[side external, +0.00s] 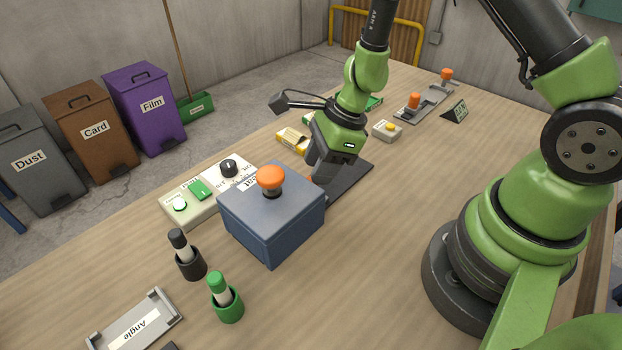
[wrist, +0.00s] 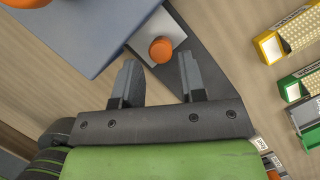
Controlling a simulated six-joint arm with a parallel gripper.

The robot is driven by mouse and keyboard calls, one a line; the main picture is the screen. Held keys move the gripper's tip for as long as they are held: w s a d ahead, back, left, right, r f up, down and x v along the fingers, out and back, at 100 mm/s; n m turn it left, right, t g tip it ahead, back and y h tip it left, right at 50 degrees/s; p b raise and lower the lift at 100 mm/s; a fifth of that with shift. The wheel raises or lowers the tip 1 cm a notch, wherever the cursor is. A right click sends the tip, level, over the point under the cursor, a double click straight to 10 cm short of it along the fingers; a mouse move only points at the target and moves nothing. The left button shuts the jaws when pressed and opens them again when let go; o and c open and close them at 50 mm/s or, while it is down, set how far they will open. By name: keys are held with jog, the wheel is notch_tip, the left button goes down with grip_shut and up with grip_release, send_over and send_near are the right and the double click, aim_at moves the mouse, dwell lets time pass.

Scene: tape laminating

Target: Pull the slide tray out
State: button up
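The slide tray (wrist: 147,33) shows in the wrist view as a light grey plate sticking out from under the edge of the blue box (wrist: 85,25). A small orange knob (wrist: 160,50) stands on it. My gripper (wrist: 158,62) is open, with its two dark fingers apart and the knob lying between and just past the tips. No finger visibly touches the knob. In the side view, my gripper (side external: 318,178) points down behind the blue box (side external: 270,222), over a dark plate (side external: 352,180). The tray and small knob are hidden there.
A large orange button (side external: 271,178) tops the blue box. A control panel (side external: 204,192) stands left of it. Yellow and green cartons (wrist: 292,35) lie to the right in the wrist view. Black and green holders (side external: 228,304) stand in front. The table right of the box is clear.

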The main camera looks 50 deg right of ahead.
jog(key=shift+x, duration=2.05)
grip_shut()
jog(key=d, duration=1.4)
jog(key=shift+w+r, duration=0.1)
jog(key=shift+w, duration=0.05)
jog(key=shift+d, duration=0.1)
grip_release()
jog(key=v, duration=1)
